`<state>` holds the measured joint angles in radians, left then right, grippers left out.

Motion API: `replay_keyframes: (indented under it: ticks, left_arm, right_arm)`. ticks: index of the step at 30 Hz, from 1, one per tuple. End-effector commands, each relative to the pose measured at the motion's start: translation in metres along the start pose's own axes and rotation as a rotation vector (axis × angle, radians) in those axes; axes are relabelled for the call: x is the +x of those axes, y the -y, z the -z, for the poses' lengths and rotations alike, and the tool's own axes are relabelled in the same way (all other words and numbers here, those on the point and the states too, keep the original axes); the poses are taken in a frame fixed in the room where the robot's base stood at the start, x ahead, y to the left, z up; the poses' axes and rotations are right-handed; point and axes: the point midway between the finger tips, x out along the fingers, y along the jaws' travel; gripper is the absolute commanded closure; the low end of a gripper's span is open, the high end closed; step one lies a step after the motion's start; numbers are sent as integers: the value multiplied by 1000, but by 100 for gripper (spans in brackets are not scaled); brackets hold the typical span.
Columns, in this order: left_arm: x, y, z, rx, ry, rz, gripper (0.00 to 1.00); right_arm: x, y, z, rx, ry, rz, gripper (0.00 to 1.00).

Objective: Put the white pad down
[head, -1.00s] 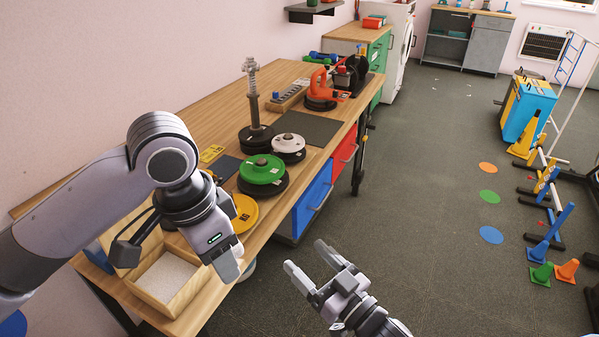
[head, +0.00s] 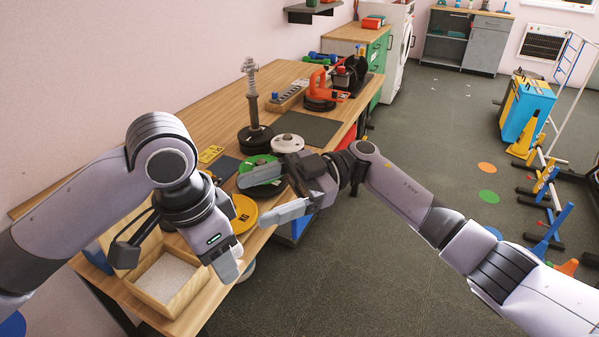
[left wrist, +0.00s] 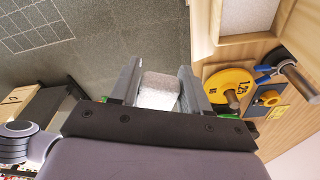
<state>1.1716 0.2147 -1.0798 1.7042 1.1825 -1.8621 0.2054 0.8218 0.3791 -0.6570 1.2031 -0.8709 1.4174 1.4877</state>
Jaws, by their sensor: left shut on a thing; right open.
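In the left wrist view the white pad (left wrist: 158,92) sits between the fingers of my left gripper (left wrist: 153,88), which is shut on it. In the head view my left gripper (head: 226,265) points down beside the wooden box's right side, and the pad is hidden there. The wooden box (head: 185,298) has a pale speckled bottom; its rim also shows in the left wrist view (left wrist: 245,38). My right gripper (head: 256,198) is open and empty, over the table's front edge by the green and yellow plates.
A yellow plate (head: 243,213) lies near the front edge. A green plate (head: 258,164), partly hidden by my right gripper, and a white plate (head: 287,142) top stacks behind it. A post (head: 250,95) holds dark plates. The floor (head: 330,275) in front is clear.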

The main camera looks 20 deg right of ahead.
Motion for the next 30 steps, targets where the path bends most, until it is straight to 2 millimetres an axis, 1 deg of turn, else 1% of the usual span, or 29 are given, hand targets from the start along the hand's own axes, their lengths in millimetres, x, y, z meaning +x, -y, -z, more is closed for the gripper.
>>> replay_keyframes:
  ticks: [1, 3, 9, 12, 15, 17, 20, 30]
  left_arm:
    - [0, 0, 0, 0, 0, 0, 94]
    - [0, 0, 0, 0, 0, 0, 94]
    - [0, 0, 0, 0, 0, 0, 94]
    - [0, 0, 0, 0, 0, 0, 94]
    - [0, 0, 0, 0, 0, 0, 94]
    - [0, 0, 0, 0, 0, 0, 94]
    - [0, 0, 0, 0, 0, 0, 94]
    - [0, 0, 0, 0, 0, 0, 94]
  right_arm:
    - [-8, -2, 6, 19, 57, 50, 28]
    - [-18, -2, 10, 60, 131, 113, 28]
    - [-45, -1, 20, 164, 303, 220, 28]
    - [-53, -1, 23, 198, 350, 244, 28]
    - [-55, 0, 24, 213, 373, 254, 28]
    - [-52, 2, 23, 217, 377, 257, 28]
    - [-42, 6, 18, 218, 376, 260, 28]
    - [17, 24, -2, 215, 373, 259, 28]
